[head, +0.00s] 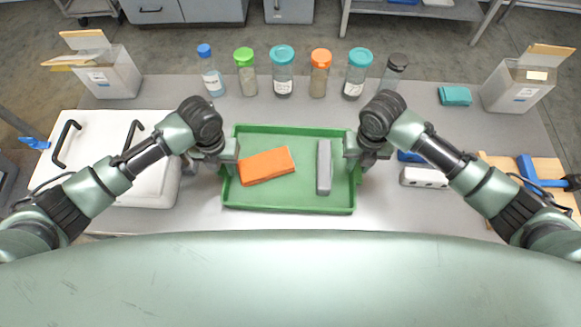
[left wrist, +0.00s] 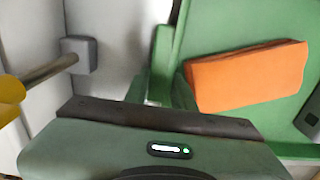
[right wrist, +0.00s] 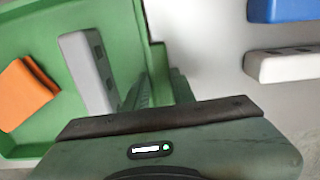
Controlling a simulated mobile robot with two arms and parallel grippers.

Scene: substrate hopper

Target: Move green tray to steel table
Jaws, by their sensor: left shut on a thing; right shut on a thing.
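The green tray (head: 285,206) is on or just above the grey steel table (head: 420,112) in the middle of the head view; I cannot tell if it touches.
Several lidded bottles (head: 282,72) stand behind the tray. A white box with black handles (head: 150,190) is at left. A white power strip (head: 423,177) and a wooden board (head: 545,168) with a blue tool are at right. Open cartons (head: 112,75) stand at both back corners.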

